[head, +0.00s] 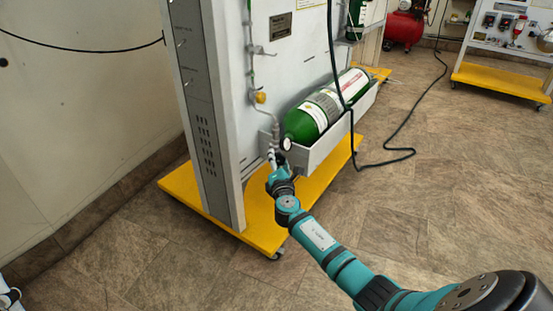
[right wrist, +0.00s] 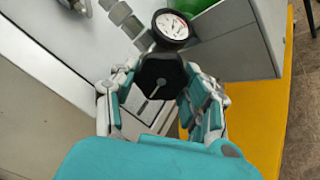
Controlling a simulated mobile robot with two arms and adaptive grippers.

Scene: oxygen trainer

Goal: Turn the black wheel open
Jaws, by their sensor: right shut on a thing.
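The black wheel (right wrist: 160,80) is a dark, many-sided knob in the middle of the right wrist view. A light mark shows on its face. My right gripper (right wrist: 162,92) has its fingers on both sides of the wheel and is shut on it. In the head view, my right gripper (head: 275,163) is at the near end of the green cylinder's tray and hides the wheel. A round white-faced gauge (right wrist: 171,26) sits just above the wheel. At the lower left edge of the head view, a small part of what looks like my left gripper (head: 9,297) shows; its jaws are unclear.
A green cylinder (head: 318,114) lies in a grey tray (head: 327,146) on the panel stand (head: 285,62). The stand has a yellow base (head: 262,229). A black cable (head: 407,118) hangs and runs over the floor. The floor right of the stand is mostly clear.

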